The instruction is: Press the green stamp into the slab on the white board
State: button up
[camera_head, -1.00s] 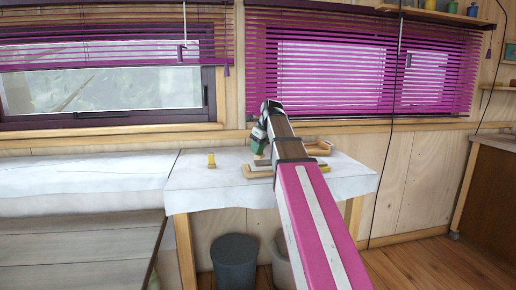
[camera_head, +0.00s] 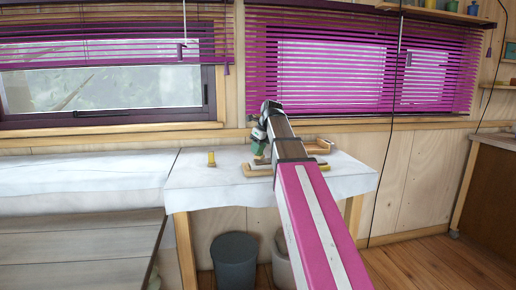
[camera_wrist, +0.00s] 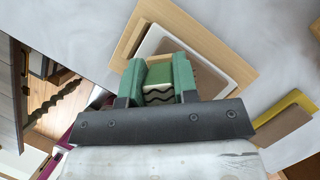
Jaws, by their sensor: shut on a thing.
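My gripper (camera_wrist: 160,84) has green fingers and is shut on the green stamp (camera_wrist: 154,73), a small pale green block with dark wavy lines on its near face. The white board (camera_wrist: 236,82) lies beyond and below the fingers on a larger wooden board (camera_wrist: 205,28). A brown slab (camera_wrist: 208,82) lies on the white board, partly hidden by the fingers and stamp. I cannot tell whether the stamp touches the slab. In the head view my gripper (camera_head: 258,148) is low over the table, and my arm hides much of the work area.
The white-covered table (camera_head: 205,185) has a small yellow item (camera_head: 211,159) standing at left. A wooden tray (camera_head: 318,146) is at the back right. In the wrist view, a yellow piece and a brown block (camera_wrist: 283,127) lie at right. Bins stand under the table.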

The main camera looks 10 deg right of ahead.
jog(key=shift+f, duration=0.65)
dwell(0.9)
jog(key=shift+r, duration=0.1)
jog(key=shift+r, duration=3.45)
